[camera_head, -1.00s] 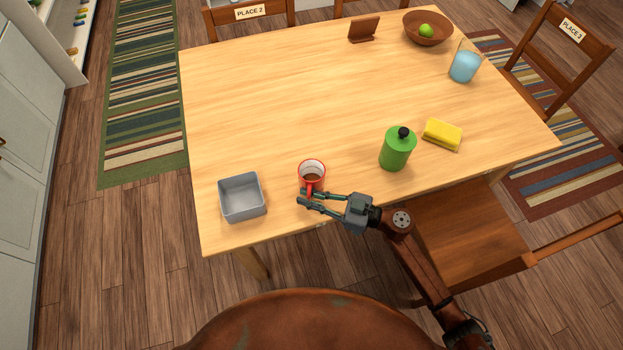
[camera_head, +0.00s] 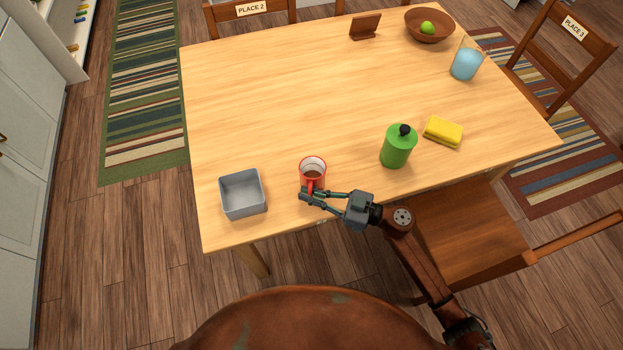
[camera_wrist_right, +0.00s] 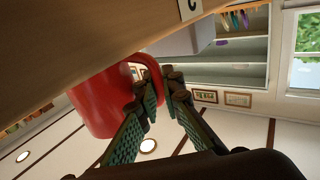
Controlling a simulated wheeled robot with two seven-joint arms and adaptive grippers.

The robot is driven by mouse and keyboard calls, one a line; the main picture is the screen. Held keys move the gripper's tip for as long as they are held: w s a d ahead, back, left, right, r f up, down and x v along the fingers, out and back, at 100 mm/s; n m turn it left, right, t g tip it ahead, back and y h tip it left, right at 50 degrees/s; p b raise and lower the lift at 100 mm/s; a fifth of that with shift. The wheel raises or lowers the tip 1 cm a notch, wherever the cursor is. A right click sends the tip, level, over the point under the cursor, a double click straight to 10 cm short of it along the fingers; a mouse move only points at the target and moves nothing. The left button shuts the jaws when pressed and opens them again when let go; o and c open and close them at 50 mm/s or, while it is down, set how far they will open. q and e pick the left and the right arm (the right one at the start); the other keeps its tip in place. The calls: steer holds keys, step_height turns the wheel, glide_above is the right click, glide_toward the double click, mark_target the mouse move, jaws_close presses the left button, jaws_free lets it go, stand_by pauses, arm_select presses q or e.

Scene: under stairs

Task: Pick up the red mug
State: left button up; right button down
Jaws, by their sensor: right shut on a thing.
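The red mug (camera_head: 312,170) stands upright near the front edge of the wooden table, with a white inside and something brown in it. Its handle faces the front of the table. My right gripper (camera_head: 308,195) has its fingers closed at the handle. In the right wrist view the mug (camera_wrist_right: 100,102) is at the left, and the fingertips of my right gripper (camera_wrist_right: 160,82) are shut on its handle. The mug appears to rest on the table. My left gripper is not in view.
A grey square container (camera_head: 242,194) stands left of the mug. A green bottle (camera_head: 396,148) with a black knob and a yellow sponge (camera_head: 443,131) are to the right. A blue cup (camera_head: 465,64), a brown bowl (camera_head: 429,26) and a wooden stand (camera_head: 365,27) are farther back. The table's middle is clear.

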mark_target(309, 189)
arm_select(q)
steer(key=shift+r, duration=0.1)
arm_select(e)
steer(key=shift+r, duration=0.2)
steer(key=shift+r, duration=0.15)
steer(key=shift+r+p, duration=0.2)
steer(key=shift+p, duration=0.15)
step_height(309, 189, up, 2)
steer(key=shift+r+p, duration=0.25)
steer(key=shift+p, duration=0.55)
arm_select(q)
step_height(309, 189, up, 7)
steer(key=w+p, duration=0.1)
steer(key=p, duration=0.5)
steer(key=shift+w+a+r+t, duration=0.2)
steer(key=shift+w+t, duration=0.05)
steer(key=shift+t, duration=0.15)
arm_select(e)
steer(key=s+d+r, duration=0.2)
steer(key=s+r, duration=0.7)
steer(key=s, duration=0.4)
steer(key=shift+s+d+r, duration=0.2)
steer(key=shift+s, duration=0.15)
steer(key=c, duration=2.7)
jaws_free()
jaws_close()
